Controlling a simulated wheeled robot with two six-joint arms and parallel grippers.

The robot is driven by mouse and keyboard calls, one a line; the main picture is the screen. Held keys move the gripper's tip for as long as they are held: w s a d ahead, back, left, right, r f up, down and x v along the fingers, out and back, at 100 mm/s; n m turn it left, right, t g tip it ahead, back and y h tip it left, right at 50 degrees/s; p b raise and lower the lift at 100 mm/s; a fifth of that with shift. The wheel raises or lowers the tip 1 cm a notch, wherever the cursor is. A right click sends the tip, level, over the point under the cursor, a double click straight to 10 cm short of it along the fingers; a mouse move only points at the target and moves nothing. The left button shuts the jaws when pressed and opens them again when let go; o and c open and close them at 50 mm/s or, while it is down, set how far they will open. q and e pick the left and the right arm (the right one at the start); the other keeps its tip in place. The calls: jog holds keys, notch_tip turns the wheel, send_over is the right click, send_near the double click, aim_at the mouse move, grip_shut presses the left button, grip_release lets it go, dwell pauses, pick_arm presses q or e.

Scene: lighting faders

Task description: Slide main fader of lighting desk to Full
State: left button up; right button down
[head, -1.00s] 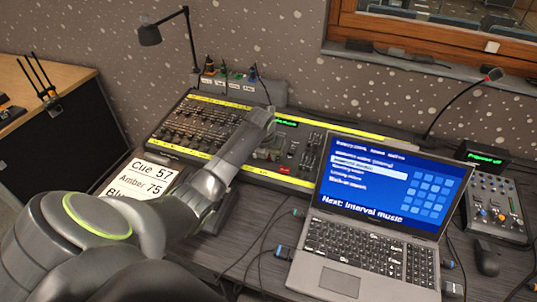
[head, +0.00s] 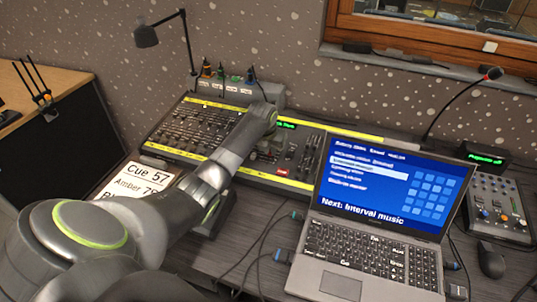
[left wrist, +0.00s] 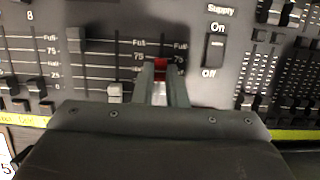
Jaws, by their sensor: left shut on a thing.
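The lighting desk (head: 172,150) is a dark console with yellow edge strips, behind the laptop on the table. In the left wrist view, the main fader (left wrist: 160,66) has a red cap in a vertical slot beside a scale marked up to Full. The cap sits near the 75 mark, below Full. My left gripper (left wrist: 160,82) is shut on this cap, one finger on each side; the fingers hide the lower slot. My right gripper is in neither view.
A switch marked On and Off (left wrist: 214,50) is right of the fader. A white-capped fader (left wrist: 115,92) is close on the left. The open laptop (head: 365,250) stands in front on the right. A cue card (head: 148,180) lies by my left arm.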

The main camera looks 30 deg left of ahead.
pick_arm(q)
jog(key=shift+w+a+b, duration=0.15)
jog(key=shift+w+b, duration=0.4)
jog(key=shift+w, duration=0.15)
jog(key=shift+w+a+b, duration=0.15)
jog(key=shift+w+b, duration=0.35)
jog(key=shift+w, duration=0.15)
jog(key=shift+r, duration=0.15)
jog(key=o, duration=0.4)
notch_tip(320, 180, up, 3)
jog(key=p, duration=0.3)
jog(key=shift+f, duration=0.2)
jog(key=shift+s+f, duration=0.1)
